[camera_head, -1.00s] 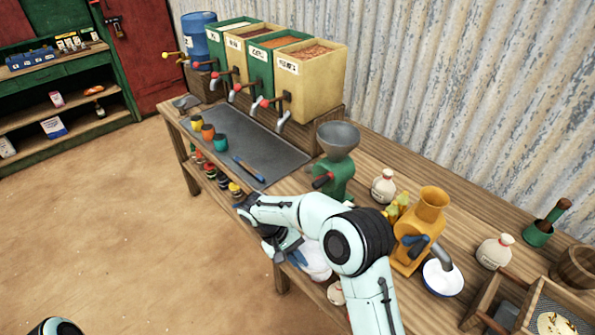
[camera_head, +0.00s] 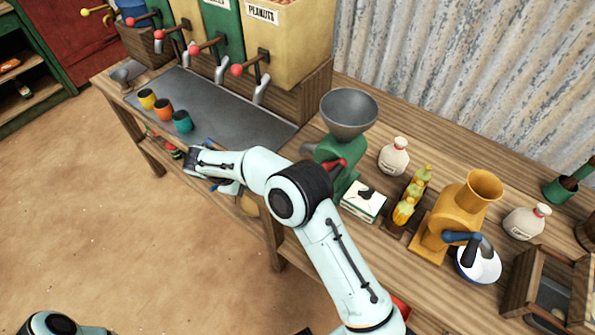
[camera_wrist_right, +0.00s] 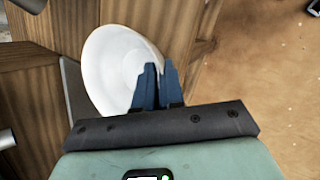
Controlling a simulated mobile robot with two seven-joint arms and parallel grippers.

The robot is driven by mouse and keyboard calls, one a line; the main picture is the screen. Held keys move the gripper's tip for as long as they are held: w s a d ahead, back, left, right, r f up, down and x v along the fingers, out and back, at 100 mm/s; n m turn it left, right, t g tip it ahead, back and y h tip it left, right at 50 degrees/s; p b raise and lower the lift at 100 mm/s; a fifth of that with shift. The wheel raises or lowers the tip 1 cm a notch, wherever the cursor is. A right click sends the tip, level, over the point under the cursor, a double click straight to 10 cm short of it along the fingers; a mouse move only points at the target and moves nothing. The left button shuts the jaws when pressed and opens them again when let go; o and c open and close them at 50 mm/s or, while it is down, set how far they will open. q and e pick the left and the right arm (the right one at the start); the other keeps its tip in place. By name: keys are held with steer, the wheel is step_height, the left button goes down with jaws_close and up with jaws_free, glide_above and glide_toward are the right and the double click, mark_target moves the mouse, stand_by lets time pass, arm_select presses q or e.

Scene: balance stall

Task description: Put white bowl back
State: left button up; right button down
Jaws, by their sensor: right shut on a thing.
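The white bowl (camera_wrist_right: 112,62) shows in the right wrist view, tilted, with its hollow inside facing the camera. My right gripper (camera_wrist_right: 159,70) is shut on the bowl's rim with its blue fingers. In the head view my right gripper (camera_head: 228,187) is at the table's front edge, by the near right end of the dark metal tray (camera_head: 232,108). My left gripper is out of view.
Yellow, orange and teal cups (camera_head: 164,109) stand on the tray's left part. Taps (camera_head: 248,66) overhang its back. A green grinder (camera_head: 340,150), white box (camera_head: 363,201), corn (camera_head: 411,197) and yellow grinder (camera_head: 457,220) with a blue-rimmed white bowl (camera_head: 484,268) stand rightward.

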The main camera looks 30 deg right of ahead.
steer(key=d, duration=0.9)
steer(key=d+p, duration=0.1)
steer(key=d, duration=0.4)
steer(key=shift+s+d+r, duration=0.2)
steer(key=shift+s, duration=0.2)
steer(key=f, duration=0.3)
steer(key=shift+d+f, duration=0.2)
steer(key=shift+f, duration=0.1)
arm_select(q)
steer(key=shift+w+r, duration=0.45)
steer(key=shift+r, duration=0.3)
arm_select(e)
steer(key=shift+f, duration=0.1)
steer(key=c, duration=1.2)
jaws_free()
steer(key=shift+c, duration=0.2)
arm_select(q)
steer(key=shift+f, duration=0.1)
arm_select(e)
steer(key=shift+r, duration=0.2)
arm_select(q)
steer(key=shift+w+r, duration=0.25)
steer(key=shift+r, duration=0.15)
arm_select(e)
steer(key=v, duration=1.2)
